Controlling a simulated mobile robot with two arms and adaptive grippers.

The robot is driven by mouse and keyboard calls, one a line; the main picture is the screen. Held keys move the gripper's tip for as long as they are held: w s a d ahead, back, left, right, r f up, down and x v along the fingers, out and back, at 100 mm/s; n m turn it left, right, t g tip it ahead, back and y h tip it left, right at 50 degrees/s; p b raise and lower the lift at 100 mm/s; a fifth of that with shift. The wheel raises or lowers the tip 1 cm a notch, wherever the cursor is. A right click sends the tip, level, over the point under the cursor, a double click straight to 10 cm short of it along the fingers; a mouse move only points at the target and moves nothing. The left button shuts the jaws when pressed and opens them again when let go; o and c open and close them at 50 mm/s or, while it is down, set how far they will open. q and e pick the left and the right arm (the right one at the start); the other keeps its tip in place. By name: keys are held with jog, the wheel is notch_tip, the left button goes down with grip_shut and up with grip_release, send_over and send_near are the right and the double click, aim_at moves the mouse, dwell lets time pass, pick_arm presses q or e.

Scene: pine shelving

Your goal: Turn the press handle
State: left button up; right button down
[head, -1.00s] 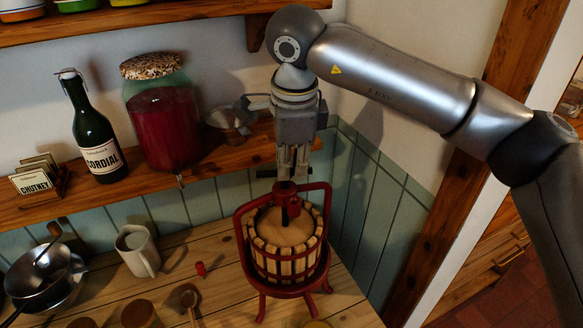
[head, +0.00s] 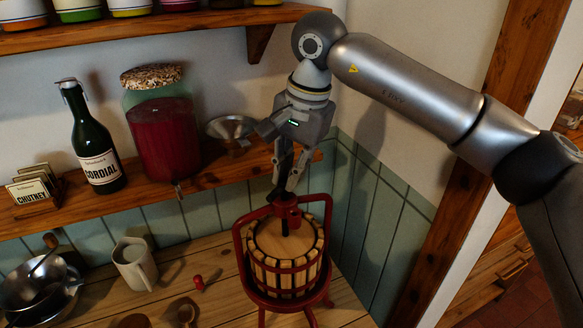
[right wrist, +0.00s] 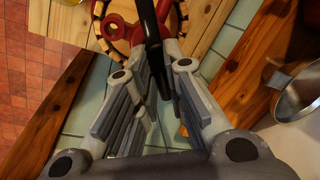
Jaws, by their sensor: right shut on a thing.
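The fruit press stands on the pine table, with a red frame (head: 241,255) around a slatted wooden basket (head: 285,275). A red hub (head: 287,207) sits at the top of its frame. My right gripper (head: 285,188) reaches down from above, just over the hub, turned and slightly tilted. In the right wrist view, a black bar, the press handle (right wrist: 150,30), runs between the fingers, and my right gripper (right wrist: 160,75) is shut on it. The red hub and basket rim show beyond the fingertips. My left gripper is not in view.
A shelf (head: 150,195) behind the press holds a cordial bottle (head: 95,145), a jar of red liquid (head: 163,140) and a metal funnel (head: 230,127) close to my gripper. A cream mug (head: 134,265) and pans (head: 35,285) stand left on the table.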

jog(key=n, duration=0.2)
jog(key=n+p, duration=0.1)
jog(key=n, duration=0.1)
jog(key=n+g, duration=0.1)
jog(key=n, duration=0.1)
jog(key=shift+w+a+r+n+p, duration=0.1)
jog(key=shift+w+a+n+p, duration=0.2)
jog(key=shift+p, duration=0.1)
jog(key=n, duration=0.1)
jog(key=n+p, duration=0.1)
jog(key=n, duration=0.1)
jog(key=n+g, duration=0.1)
jog(key=shift+a+n, duration=0.3)
jog(key=shift+s, duration=0.1)
jog(key=c, duration=1.5)
grip_release()
notch_tip(320, 180, up, 12)
jog(key=w+d, duration=0.1)
jog(key=d, duration=0.1)
jog(key=shift+f, duration=0.2)
